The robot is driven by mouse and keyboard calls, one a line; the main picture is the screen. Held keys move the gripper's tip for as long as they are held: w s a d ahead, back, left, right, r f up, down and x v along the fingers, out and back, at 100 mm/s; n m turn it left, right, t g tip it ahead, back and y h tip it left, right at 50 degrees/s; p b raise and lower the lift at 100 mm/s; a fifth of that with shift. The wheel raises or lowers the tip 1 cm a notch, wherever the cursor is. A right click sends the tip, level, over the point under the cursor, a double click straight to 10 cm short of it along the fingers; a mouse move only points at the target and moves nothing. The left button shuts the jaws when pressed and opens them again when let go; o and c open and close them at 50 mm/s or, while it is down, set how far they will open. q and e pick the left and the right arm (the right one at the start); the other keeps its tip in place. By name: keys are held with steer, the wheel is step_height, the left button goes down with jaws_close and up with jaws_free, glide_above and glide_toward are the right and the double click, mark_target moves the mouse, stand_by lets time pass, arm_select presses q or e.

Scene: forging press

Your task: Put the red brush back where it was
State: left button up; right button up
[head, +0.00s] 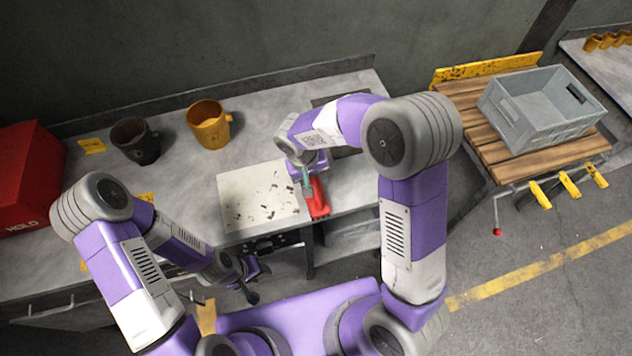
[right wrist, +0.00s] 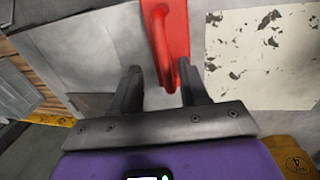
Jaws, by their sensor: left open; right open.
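The red brush (head: 318,198) lies on the grey workbench, along the right edge of a pale speckled sheet. My right gripper (head: 302,186) is open just above it, and my forearm hides part of the bench behind. In the right wrist view the red brush (right wrist: 168,40) extends away from between the open fingers of my right gripper (right wrist: 160,90). The fingers stand on either side of its near end, and I cannot tell whether they touch it. My left gripper (head: 250,285) is open and empty in front of the bench's front edge.
The speckled sheet (head: 262,196) lies left of the brush. A dark mug (head: 135,142) and a yellow mug (head: 209,126) stand at the back. A red box (head: 28,175) is far left. A grey crate (head: 538,103) sits on a wooden cart at right.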

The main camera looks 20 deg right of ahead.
arm_select(q)
steer(key=shift+r+p, duration=0.45)
steer(key=shift+r, duration=0.1)
arm_select(e)
step_height(320, 180, up, 8)
steer(key=a, duration=0.1)
steer(key=shift+a+r, duration=0.25)
steer(key=shift+a, duration=0.1)
arm_select(q)
steer(key=shift+s, duration=0.1)
arm_select(e)
steer(key=shift+s+f, duration=0.1)
